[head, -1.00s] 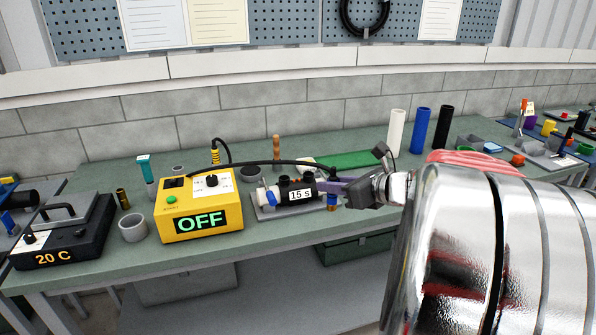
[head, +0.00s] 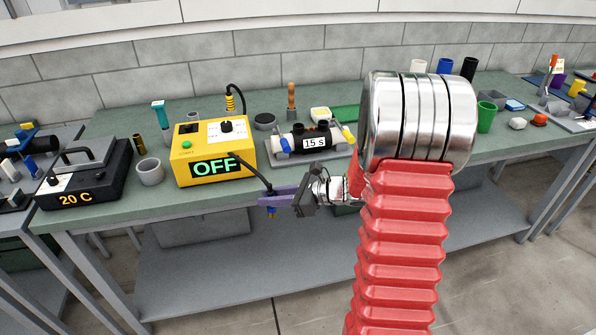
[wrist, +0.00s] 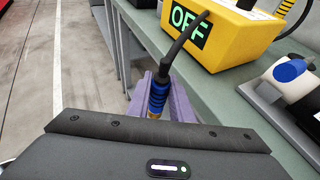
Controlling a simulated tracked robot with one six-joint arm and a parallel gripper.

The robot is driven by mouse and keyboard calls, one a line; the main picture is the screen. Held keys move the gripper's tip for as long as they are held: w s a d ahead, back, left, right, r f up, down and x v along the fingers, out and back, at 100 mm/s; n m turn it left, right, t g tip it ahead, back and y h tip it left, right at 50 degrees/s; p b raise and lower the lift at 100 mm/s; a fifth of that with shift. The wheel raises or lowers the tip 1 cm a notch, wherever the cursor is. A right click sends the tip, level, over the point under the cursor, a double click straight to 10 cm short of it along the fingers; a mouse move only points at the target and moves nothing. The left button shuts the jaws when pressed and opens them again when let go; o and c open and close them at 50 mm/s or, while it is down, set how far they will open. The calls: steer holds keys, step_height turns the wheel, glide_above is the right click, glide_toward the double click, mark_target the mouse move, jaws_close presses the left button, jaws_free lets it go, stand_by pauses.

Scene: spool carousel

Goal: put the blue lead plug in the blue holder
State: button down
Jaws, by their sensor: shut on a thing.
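The blue lead plug (wrist: 157,98) has blue rings and a brass-coloured tip. My gripper (head: 270,199) is shut on it between purple fingers (wrist: 181,103), in front of the bench's front edge. In the head view the plug's lower end (head: 271,211) hangs below the fingers. Its black cable (head: 254,174) runs to the yellow box (head: 214,153), which reads OFF. A blue stub (head: 285,144) sits on the left white end of the black device marked 15 s (head: 315,143). It also shows in the wrist view (wrist: 290,70). I cannot tell whether this stub is the blue holder.
A yellow-striped lead (head: 230,103) stands behind the box. A grey cup (head: 150,172) and a black hot plate reading 20 C (head: 82,182) stand left of it. A blue tube (head: 445,67) is at the back right. Open floor lies before the bench.

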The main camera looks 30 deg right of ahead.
steer(key=s+a+f+n+g+y, duration=0.1)
steer(key=a+f+n+g+y, duration=0.1)
steer(key=a+f, duration=0.8)
steer(key=shift+a+f+n, duration=0.2)
steer(key=shift+a+n, duration=0.1)
steer(key=shift+a, duration=0.55)
steer(key=shift+s, duration=0.15)
